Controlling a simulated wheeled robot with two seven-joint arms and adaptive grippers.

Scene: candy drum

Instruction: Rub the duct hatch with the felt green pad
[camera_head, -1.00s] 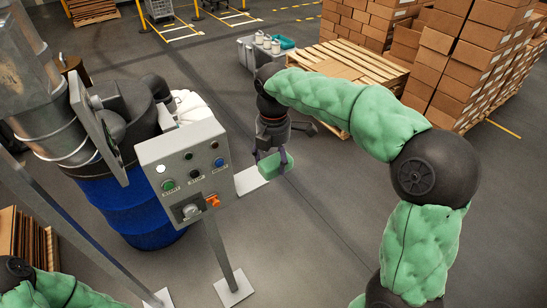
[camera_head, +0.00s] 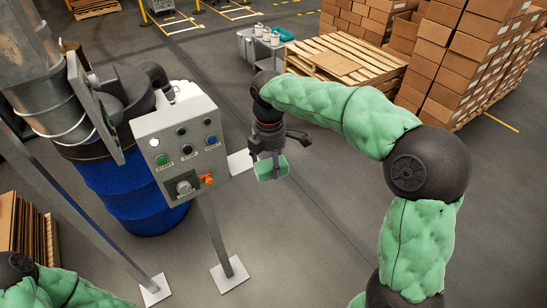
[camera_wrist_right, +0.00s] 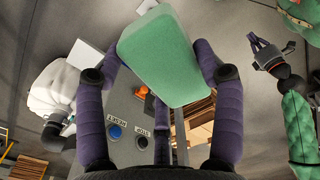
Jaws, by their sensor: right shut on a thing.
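The felt green pad (camera_head: 271,170) is a block held between the fingers of my right gripper (camera_head: 267,158), right of the control box. The duct hatch (camera_head: 96,108) looks like a grey rectangular plate on the metal duct at the left. The pad is well apart from it, with the control box between them in the picture. My left gripper (camera_wrist_right: 265,52) shows small in the right wrist view; its opening is unclear.
The grey control box (camera_head: 180,150) with buttons stands on a post in front of the blue drum (camera_head: 135,195). A grey cart (camera_head: 262,50), a pallet (camera_head: 345,65) and stacked cartons (camera_head: 465,60) stand behind. The floor right of the box is clear.

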